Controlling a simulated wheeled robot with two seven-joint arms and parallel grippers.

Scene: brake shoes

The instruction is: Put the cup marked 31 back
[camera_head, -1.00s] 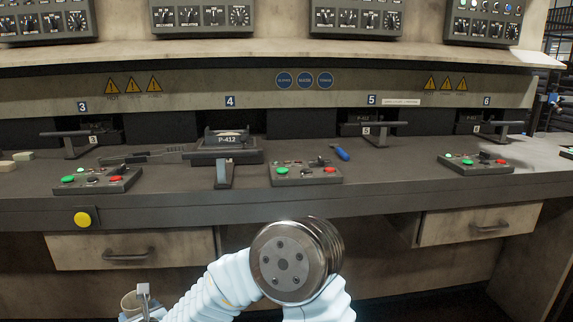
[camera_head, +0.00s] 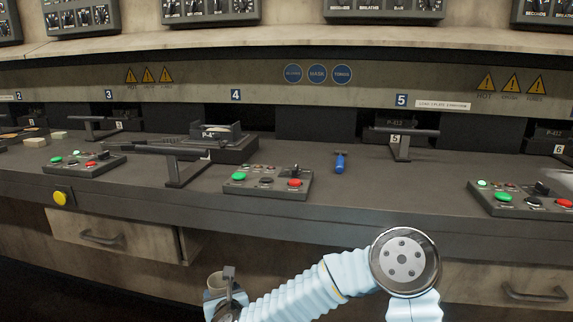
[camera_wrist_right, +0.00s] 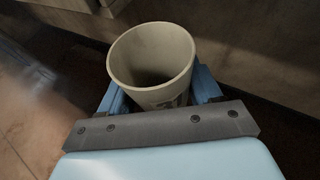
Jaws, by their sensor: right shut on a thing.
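A pale cup (camera_wrist_right: 152,60) is held upright between the blue fingers of my right gripper (camera_wrist_right: 160,95) in the right wrist view. Its open top faces the camera and its inside looks empty. A dark mark shows low on its side, partly hidden by the gripper's grey plate, so I cannot read it fully. In the head view the cup (camera_head: 216,281) and my right gripper (camera_head: 224,297) are at the bottom, in front of the bench and below its top. My left gripper is not in view.
A stretch of bench top right of the middle button box is clear.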

